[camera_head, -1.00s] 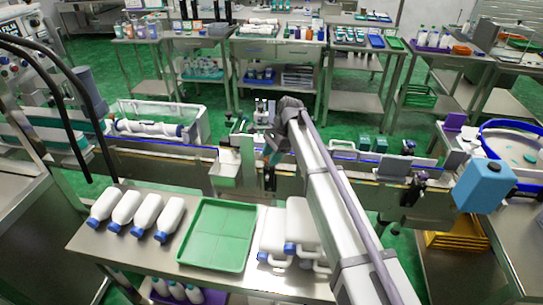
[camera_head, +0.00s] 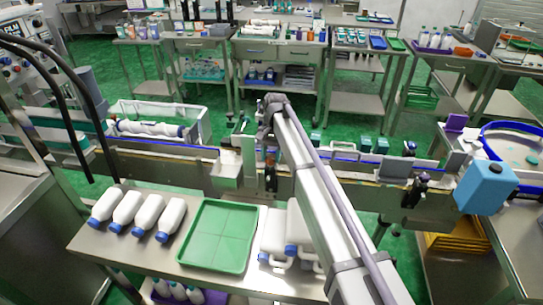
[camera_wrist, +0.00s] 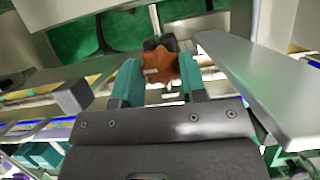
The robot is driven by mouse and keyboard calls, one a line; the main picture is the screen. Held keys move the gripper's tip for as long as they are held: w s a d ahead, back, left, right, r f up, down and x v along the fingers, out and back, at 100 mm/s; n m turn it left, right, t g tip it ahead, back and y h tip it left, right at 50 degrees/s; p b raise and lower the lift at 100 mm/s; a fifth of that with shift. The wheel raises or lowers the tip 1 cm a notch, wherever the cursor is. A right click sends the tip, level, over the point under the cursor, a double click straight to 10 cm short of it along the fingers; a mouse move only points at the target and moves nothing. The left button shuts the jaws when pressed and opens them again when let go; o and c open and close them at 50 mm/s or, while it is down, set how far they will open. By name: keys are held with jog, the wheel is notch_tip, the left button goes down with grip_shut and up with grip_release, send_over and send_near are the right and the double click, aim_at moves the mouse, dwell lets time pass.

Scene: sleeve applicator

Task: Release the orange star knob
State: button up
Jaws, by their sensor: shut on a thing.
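The orange star knob (camera_wrist: 160,66) shows in the wrist view between the two teal fingers of my gripper (camera_wrist: 159,80), with a dark part behind it. The fingers are shut on its sides. The knob sits beside the metal conveyor line (camera_wrist: 60,72). In the head view my arm reaches to the middle of the conveyor, and it largely hides the gripper and the knob.
A grey metal plate (camera_wrist: 255,85) lies close to the right of the gripper. On the front table, a green tray (camera_head: 222,236) lies between white bottles (camera_head: 138,211) and white jugs (camera_head: 273,230). A blue box (camera_head: 486,186) stands at the right end of the conveyor.

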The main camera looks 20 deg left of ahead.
jog(key=shift+n, duration=0.5)
jog(key=o, duration=0.9)
jog(key=p+v, duration=1)
jog(key=shift+w+a+r, duration=0.1)
jog(key=shift+a+r, duration=0.15)
jog(key=shift+r, duration=0.15)
